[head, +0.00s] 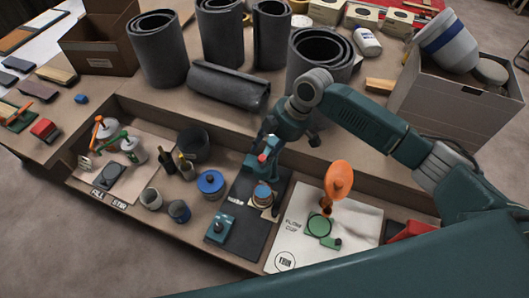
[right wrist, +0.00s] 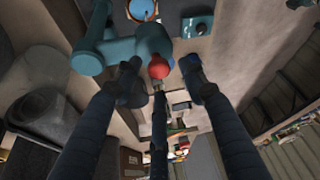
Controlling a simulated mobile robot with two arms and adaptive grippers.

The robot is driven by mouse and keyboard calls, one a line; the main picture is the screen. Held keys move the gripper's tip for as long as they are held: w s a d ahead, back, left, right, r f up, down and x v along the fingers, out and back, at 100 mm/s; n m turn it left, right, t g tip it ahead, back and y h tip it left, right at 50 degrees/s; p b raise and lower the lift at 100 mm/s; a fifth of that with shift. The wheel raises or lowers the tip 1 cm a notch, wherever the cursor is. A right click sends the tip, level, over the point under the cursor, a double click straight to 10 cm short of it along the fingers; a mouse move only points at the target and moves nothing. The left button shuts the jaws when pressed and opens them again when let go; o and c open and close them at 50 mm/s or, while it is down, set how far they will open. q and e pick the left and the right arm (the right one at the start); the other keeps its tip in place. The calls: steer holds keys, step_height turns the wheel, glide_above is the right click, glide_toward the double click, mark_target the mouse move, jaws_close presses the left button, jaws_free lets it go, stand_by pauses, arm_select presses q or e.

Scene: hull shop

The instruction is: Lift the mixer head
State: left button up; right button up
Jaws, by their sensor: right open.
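The teal mixer (head: 258,170) stands on a dark mat in the head view, behind a small cup (head: 262,194). Its head carries a red knob (head: 262,157). In the right wrist view the mixer head (right wrist: 120,50) crosses the upper left, with the red knob (right wrist: 158,68) near its end. My right gripper (head: 284,138) is at the back of the mixer, partly overlapping it. In its wrist view the fingers (right wrist: 161,76) are spread on either side of the knob, open and empty. I cannot tell whether they touch it. My left gripper is not in view.
A teal box (head: 221,228) sits on the mat's front part, with a blue-lidded tin (head: 210,183) to the left. An orange funnel-like tool (head: 338,179) stands to the right on a white sheet. Grey rolls (head: 229,85) and a grey bin (head: 450,108) fill the raised back level.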

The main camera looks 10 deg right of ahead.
steer(key=v, duration=1.1)
steer(key=shift+s+a, duration=0.1)
